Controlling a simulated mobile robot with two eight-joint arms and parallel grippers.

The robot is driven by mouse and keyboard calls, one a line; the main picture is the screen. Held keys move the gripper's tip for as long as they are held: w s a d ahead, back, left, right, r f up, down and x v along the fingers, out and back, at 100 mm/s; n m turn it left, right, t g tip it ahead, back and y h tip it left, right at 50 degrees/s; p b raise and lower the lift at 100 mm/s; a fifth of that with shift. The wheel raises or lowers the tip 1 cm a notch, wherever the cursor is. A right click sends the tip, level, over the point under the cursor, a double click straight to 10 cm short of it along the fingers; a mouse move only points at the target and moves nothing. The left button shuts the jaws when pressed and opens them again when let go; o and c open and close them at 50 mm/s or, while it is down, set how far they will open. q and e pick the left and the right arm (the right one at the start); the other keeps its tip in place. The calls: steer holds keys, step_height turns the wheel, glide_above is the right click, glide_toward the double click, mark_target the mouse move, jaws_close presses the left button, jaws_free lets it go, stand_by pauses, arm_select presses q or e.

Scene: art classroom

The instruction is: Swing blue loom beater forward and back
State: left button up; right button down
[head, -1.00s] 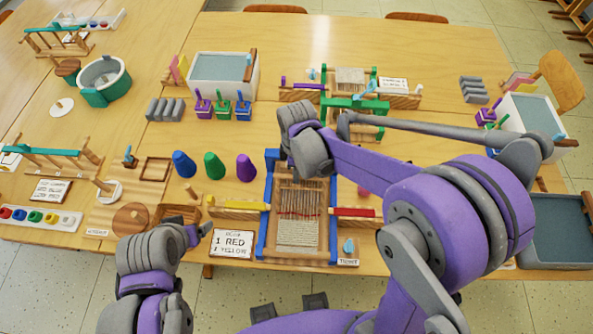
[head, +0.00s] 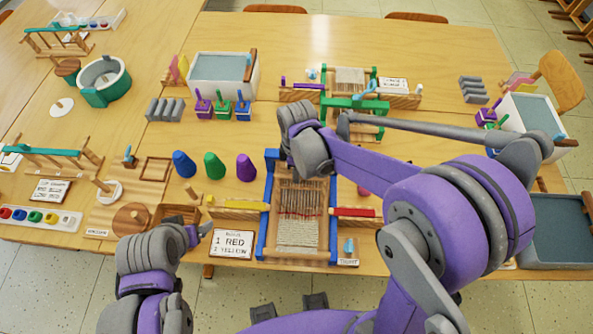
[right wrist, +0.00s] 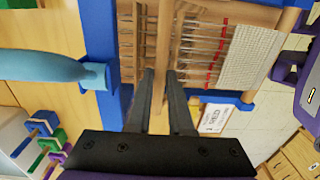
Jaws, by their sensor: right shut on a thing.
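The blue loom (head: 264,222) stands at the table's front middle, with pale warp threads, red weft and a woven cream cloth (head: 297,233). My right gripper is over its far end; in the head view my own wrist hides the fingertips and most of the beater. In the right wrist view my right gripper (right wrist: 161,84) is shut on a wooden bar (right wrist: 164,38), which looks like the beater's bar. The bar stands apart from the cloth (right wrist: 250,55). My left gripper (head: 203,232) is at the lower left, away from the loom; its fingers are too small to judge.
Yellow (head: 238,205) and red (head: 354,212) shuttles flank the loom. Blue (head: 184,164), green (head: 214,166) and purple (head: 246,168) cones stand to its left. A green loom (head: 352,104) is behind. A card (head: 231,244) lies at the front.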

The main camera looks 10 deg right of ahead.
steer(key=shift+s, duration=0.1)
stand_by(0.3)
